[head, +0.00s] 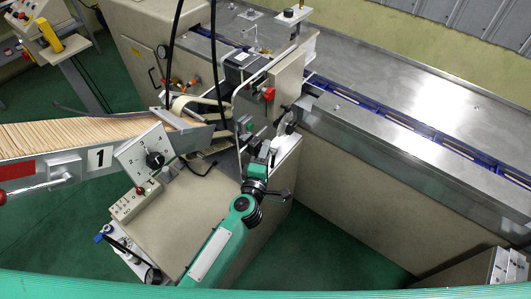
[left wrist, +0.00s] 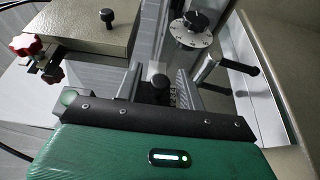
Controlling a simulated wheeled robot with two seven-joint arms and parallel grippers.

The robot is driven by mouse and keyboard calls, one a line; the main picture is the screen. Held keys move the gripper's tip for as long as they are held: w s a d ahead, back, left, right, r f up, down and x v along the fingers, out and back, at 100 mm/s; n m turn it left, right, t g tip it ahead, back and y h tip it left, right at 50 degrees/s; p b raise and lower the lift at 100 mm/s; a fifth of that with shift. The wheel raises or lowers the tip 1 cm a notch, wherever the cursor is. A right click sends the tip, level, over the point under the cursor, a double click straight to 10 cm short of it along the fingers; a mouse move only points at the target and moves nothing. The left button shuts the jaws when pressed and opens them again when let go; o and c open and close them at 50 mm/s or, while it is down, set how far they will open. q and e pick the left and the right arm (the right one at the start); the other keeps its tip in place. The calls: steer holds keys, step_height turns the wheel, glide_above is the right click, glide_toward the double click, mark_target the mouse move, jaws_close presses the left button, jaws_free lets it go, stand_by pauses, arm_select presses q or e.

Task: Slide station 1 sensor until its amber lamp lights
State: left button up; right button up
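The station marked 1 (head: 98,158) is at the left in the head view. My left gripper (head: 270,148) is low beside the station's machine head, near a small wheel. In the left wrist view my left gripper (left wrist: 157,85) has its two grey fingers apart. A small part with a black knob (left wrist: 157,70) shows between them; I cannot tell whether they touch it or whether it is the sensor. Past it stands a round graduated dial with a black knob (left wrist: 195,19). I cannot make out a lit amber lamp. My right gripper is not in view.
A beige box with red knobs (left wrist: 52,72) is at the left in the wrist view. A black-tipped lever (left wrist: 249,62) is at the right. In the head view, a control box (head: 150,158) and a stick hopper (head: 60,136) are left of my arm; a blue conveyor (head: 400,120) runs right.

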arm_select(q)
jaws_close()
steer(key=shift+s+a+f+p, duration=0.15)
steer(key=shift+s+a+p, duration=0.2)
steer(key=shift+s+p, duration=0.15)
jaws_free()
steer(key=shift+s+a, duration=0.15)
steer(key=b+v, duration=0.2)
steer(key=v, duration=1.1)
steer(key=shift+s+a, duration=0.15)
steer(key=shift+s, duration=0.2)
